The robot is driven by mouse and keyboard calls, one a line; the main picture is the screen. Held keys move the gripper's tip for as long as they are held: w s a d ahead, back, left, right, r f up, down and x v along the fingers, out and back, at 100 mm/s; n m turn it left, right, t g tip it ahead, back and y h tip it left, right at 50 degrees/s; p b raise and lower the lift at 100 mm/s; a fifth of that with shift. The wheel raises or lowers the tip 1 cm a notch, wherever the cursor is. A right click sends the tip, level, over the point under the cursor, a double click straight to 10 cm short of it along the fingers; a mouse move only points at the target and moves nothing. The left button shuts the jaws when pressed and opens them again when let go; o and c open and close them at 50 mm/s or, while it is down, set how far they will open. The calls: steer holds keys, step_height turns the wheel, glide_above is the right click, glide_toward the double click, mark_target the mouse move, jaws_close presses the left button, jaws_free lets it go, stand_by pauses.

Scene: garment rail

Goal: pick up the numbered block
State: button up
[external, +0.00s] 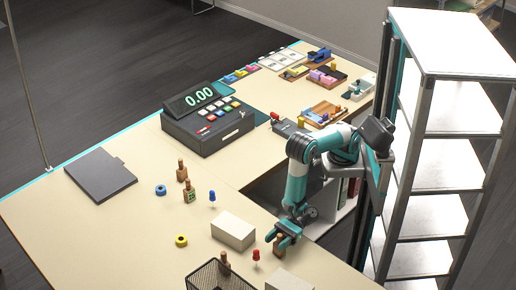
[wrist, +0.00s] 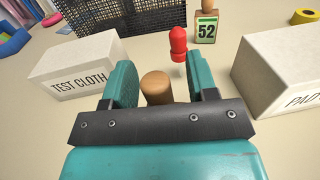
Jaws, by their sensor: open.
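My gripper (external: 288,228) is open and low over the table's near right edge. In the wrist view its teal fingers (wrist: 160,85) stand on either side of a round wooden knob (wrist: 156,88). In the external view a small wooden block (external: 278,244) with a knob stands under the fingers, partly hidden; I cannot read a number on it. A wooden block with a green "52" label (wrist: 206,28) stands upright farther off, beyond a red pin (wrist: 178,45). It appears to be the knobbed block by the wire basket (external: 224,262) in the external view.
A white box marked "TEST CLOTH" (wrist: 76,72) and another white box (wrist: 280,75) flank the gripper. A black wire basket (external: 204,277) is near.

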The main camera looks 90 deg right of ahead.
jaws_close()
steer(key=shift+r, duration=0.1)
step_height(320, 180, up, 20)
steer(key=p, duration=1.3)
